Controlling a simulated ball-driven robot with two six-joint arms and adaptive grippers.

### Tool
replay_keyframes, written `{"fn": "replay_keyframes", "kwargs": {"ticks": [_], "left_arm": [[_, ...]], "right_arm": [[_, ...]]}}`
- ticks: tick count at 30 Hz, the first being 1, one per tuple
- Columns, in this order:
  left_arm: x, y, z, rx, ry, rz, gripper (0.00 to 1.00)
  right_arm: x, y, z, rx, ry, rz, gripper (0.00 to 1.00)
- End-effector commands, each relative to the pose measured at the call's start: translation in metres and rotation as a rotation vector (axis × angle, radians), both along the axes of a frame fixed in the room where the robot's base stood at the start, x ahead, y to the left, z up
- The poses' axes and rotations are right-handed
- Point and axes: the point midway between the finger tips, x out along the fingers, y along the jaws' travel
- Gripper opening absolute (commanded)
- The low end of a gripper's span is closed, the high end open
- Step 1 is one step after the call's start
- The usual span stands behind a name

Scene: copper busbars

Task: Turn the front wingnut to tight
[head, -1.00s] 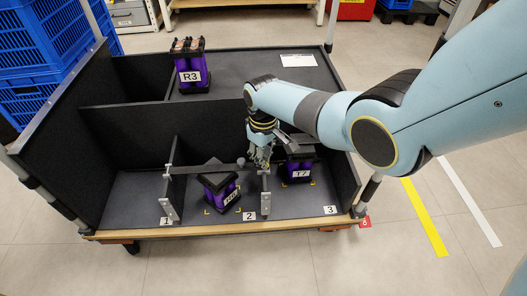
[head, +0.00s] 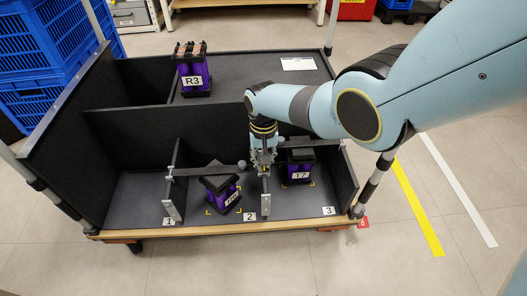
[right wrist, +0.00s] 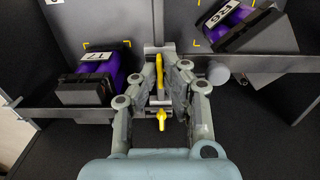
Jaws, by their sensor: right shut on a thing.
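My right gripper (right wrist: 162,72) is in the middle of the right wrist view, its fingers closed around a long yellow wingnut (right wrist: 159,66), the front one. The wingnut's wing lies nearly in line between the fingers. A second, smaller yellow wingnut (right wrist: 161,119) sits behind it, nearer my wrist, apart from the fingertips. In the head view the right gripper (head: 263,160) points down at the top of the middle divider, where a grey crossbar (head: 208,171) meets it. The wingnuts are mostly hidden there by the gripper. My left gripper is not in view.
A tilted purple-and-black unit (head: 220,188) stands left of the middle divider (head: 265,196). The T7 unit (head: 299,166) stands close on its right. The R3 unit (head: 193,72) is on the back shelf. Black side walls bound the bays.

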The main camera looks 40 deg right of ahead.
Motion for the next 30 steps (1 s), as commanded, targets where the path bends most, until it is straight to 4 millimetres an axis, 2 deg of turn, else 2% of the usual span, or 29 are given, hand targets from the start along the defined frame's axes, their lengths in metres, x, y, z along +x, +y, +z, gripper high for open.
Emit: {"fn": "replay_keyframes", "kwargs": {"ticks": [17, 18, 22, 30], "left_arm": [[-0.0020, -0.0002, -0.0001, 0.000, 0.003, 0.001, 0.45], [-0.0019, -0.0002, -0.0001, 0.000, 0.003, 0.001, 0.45], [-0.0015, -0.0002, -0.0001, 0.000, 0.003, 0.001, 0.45], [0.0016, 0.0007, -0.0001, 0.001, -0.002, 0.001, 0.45]], "right_arm": [[-0.0002, 0.0000, -0.0004, 0.000, 0.000, -0.030, 0.00], [-0.0002, 0.0000, -0.0003, 0.000, 0.000, -0.030, 0.12], [-0.0001, 0.0000, -0.0003, 0.000, 0.000, -0.029, 0.29], [0.0000, -0.0001, 0.0002, 0.000, 0.000, -0.028, 0.29]]}}
